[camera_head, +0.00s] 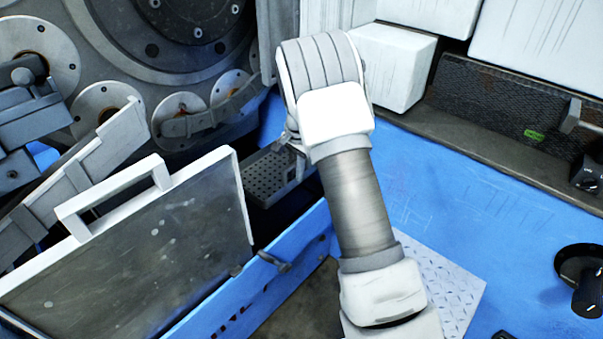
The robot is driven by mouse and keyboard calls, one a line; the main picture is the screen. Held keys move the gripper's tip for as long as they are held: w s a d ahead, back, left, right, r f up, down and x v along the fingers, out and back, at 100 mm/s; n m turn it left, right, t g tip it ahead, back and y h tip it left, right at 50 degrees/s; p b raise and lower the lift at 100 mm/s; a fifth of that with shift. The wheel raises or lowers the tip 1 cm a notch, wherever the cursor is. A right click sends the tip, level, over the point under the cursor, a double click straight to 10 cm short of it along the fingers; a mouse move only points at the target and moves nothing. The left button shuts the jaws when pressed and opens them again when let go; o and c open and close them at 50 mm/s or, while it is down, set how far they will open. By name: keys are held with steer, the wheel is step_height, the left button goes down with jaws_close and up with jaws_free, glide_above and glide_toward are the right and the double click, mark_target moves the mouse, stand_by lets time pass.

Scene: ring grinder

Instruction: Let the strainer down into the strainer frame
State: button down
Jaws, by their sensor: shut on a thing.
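The strainer (266,177) is a grey perforated tray, left of my arm in the middle of the view. My gripper (291,147) is mostly hidden behind my white wrist; a small grey part of it shows at the strainer's right end. It is shut on the strainer there. The strainer sits over a dark gap between the blue machine wall and the raised lid. I cannot make out the strainer frame clearly in the shadow below, nor whether the strainer touches it.
A grey lid with a white handle (140,235) stands tilted at the left, close to the strainer. The round grinder housing (170,60) is behind. White boxes (392,66) and a dark mesh tray (500,100) lie at the back right. The blue surface (470,190) at the right is mostly clear.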

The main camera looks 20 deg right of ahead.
steer(key=shift+w+a+r, duration=0.1)
steer(key=shift+w+a, duration=0.5)
steer(key=shift+w, duration=0.25)
steer(key=shift+w+a, duration=0.55)
steer(key=shift+w, duration=0.3)
steer(key=shift+f+b, duration=0.4)
steer(key=shift+f, duration=0.8)
steer(key=shift+f, duration=0.45)
stand_by(0.3)
steer(key=shift+f+b, duration=0.3)
steer(key=shift+f, duration=0.2)
stand_by(0.7)
steer(key=shift+f+b, duration=0.5)
steer(key=shift+f, duration=0.35)
steer(key=shift+f, duration=0.2)
